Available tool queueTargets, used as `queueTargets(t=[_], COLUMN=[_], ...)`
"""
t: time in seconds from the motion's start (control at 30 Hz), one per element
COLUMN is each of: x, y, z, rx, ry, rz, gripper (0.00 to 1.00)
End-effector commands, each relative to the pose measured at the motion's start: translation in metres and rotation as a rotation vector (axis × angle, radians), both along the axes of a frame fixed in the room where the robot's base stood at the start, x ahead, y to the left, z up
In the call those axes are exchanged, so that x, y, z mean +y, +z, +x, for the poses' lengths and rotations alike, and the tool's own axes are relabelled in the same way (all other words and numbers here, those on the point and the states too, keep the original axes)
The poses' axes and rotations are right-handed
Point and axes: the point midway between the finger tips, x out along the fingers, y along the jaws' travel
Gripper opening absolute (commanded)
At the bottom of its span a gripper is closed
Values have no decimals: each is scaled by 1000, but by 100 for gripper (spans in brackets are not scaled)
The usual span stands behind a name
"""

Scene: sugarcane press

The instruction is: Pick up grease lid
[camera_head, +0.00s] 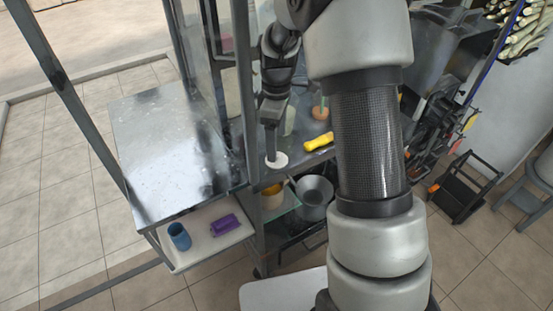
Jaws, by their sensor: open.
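A small white round disc (281,161), which looks like the grease lid, lies flat on the metal counter (252,158) near its front edge. My gripper (271,155) points down right at the disc, with its fingertips over the disc's left part. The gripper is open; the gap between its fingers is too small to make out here. I cannot tell whether the fingers touch the disc. Part of the disc is hidden behind the fingers.
A yellow object (319,142) lies right of the disc. A terracotta-coloured pot (320,113) stands behind it. A glass panel and metal posts stand left of my gripper. A shiny metal side table (165,150) is clear. A blue cup (179,237) and purple item (225,224) sit on the shelf below.

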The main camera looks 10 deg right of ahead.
Motion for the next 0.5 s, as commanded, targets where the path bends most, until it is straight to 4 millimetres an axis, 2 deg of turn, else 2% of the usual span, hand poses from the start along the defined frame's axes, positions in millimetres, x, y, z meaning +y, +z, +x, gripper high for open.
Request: queueTargets(t=[0.17,0.4,0.5], x=[0,0,0], y=[-11,-47,-55], z=[0,1,2], rx=[1,4,1], ry=[0,0,-1], rz=[0,0,0], gripper=[76,76,76])
